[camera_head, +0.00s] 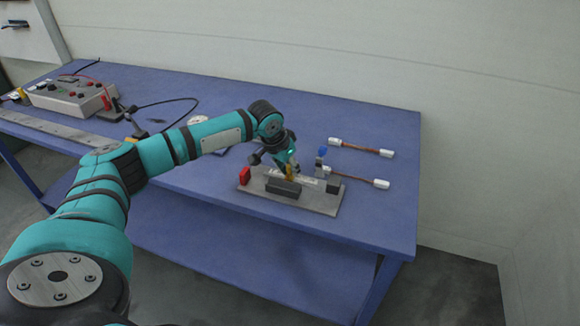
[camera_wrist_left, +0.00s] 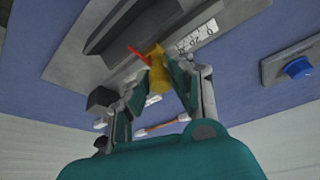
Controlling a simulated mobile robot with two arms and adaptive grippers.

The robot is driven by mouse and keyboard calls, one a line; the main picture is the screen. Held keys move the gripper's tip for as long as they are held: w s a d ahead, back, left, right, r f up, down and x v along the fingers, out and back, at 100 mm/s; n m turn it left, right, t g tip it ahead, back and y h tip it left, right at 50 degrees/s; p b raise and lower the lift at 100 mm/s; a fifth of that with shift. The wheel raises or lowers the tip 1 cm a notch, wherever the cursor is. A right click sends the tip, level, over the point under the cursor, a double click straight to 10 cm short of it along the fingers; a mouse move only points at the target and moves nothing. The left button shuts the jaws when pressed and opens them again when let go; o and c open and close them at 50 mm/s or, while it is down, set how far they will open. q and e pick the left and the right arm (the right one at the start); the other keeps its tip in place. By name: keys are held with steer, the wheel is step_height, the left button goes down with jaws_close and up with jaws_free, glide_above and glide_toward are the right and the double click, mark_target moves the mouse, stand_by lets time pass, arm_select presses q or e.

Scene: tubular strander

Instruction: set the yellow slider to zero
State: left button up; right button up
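The yellow slider (camera_head: 289,171) stands upright on a grey base plate (camera_head: 318,204) on the blue table. In the left wrist view the yellow slider (camera_wrist_left: 156,77) has a red pointer (camera_wrist_left: 138,54) beside a white scale (camera_wrist_left: 198,36). The scale's numerals are too small to read surely. My left gripper (camera_head: 287,168) reaches down from behind the slider. In the wrist view its fingertips (camera_wrist_left: 157,72) close around the slider's two sides and seem to touch it. My right gripper is in neither view.
Two copper-coloured rods with white ends (camera_head: 366,149) lie to the right. A grey control box (camera_head: 68,97) with cables stands at the far left.

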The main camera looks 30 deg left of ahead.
arm_select(q)
jaws_close()
steer(key=a+p, duration=0.1)
steer(key=a, duration=0.1)
steer(key=s+a+p, duration=0.1)
steer(key=a, duration=0.1)
steer(key=a+p, duration=0.1)
steer(key=a, duration=0.1)
steer(key=shift+s+a+r, duration=0.1)
steer(key=shift+s, duration=0.15)
steer(key=shift+a, duration=0.25)
steer(key=o, duration=0.6)
jaws_free()
steer(key=shift+a, duration=0.1)
steer(key=shift+s, duration=0.1)
